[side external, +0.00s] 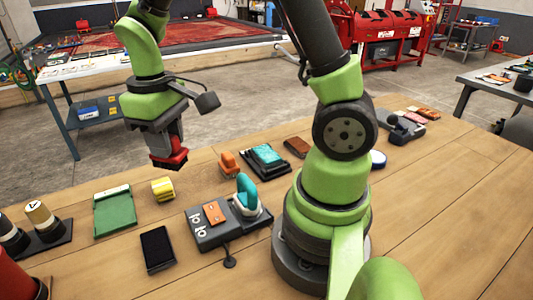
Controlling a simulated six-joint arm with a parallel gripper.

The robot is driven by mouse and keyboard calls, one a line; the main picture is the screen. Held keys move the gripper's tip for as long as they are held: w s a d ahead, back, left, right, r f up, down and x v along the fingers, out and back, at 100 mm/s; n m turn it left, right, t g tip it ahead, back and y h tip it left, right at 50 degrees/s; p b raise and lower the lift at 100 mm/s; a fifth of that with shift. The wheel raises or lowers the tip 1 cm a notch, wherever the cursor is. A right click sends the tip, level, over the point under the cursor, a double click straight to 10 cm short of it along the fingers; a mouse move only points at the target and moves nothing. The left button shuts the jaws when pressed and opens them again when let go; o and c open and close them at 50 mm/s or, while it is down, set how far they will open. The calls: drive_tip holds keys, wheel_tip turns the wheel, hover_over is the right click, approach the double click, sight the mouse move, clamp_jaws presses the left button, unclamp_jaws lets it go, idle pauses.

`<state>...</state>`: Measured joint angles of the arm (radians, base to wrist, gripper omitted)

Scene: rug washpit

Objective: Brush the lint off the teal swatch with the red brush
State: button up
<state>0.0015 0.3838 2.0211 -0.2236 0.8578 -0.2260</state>
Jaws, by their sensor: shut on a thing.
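My gripper (163,138) is in the air over the far left part of the wooden table, pointing down. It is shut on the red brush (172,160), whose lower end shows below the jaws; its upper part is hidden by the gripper. The teal swatch (265,154) lies on a dark tray (270,173) farther right, left of my arm's base. The brush is to the left of the swatch and apart from it. Lint on the swatch is too small to make out.
An orange object (229,163) and a brown block (298,146) flank the tray. A yellow roll (162,189), green board (114,212), black slab (157,248) and grey device (205,236) with a teal-handled item (247,190) stand nearer.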

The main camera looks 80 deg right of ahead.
idle(0.7)
drive_tip(key=s+d+f+m, duration=0.2)
drive_tip(key=s+d+m, duration=0.4)
drive_tip(key=d, duration=0.4)
drive_tip(key=s+d+f+m, duration=0.2)
drive_tip(key=s+d+m, duration=0.1)
drive_tip(key=s+d, duration=0.6)
drive_tip(key=shift+w+d+f, duration=0.15)
drive_tip(key=shift+d+f, duration=0.05)
drive_tip(key=shift+f, duration=0.95)
drive_tip(key=shift+w+d+f, duration=0.15)
drive_tip(key=shift+d+f, duration=0.1)
drive_tip(key=shift+f, duration=0.95)
drive_tip(key=shift+w+d+f, duration=0.15)
drive_tip(key=shift+d+f, duration=0.05)
drive_tip(key=shift+f, duration=0.95)
drive_tip(key=shift+w+d+f, duration=0.15)
drive_tip(key=shift+f, duration=0.15)
drive_tip(key=shift+w+d+r, duration=0.3)
drive_tip(key=shift+d, duration=0.05)
drive_tip(key=shift+w+d+f, duration=0.25)
drive_tip(key=shift+w+d, duration=0.8)
drive_tip(key=s+a, duration=0.3)
drive_tip(key=shift+f, duration=0.1)
wheel_tip(320, 180, up, 8)
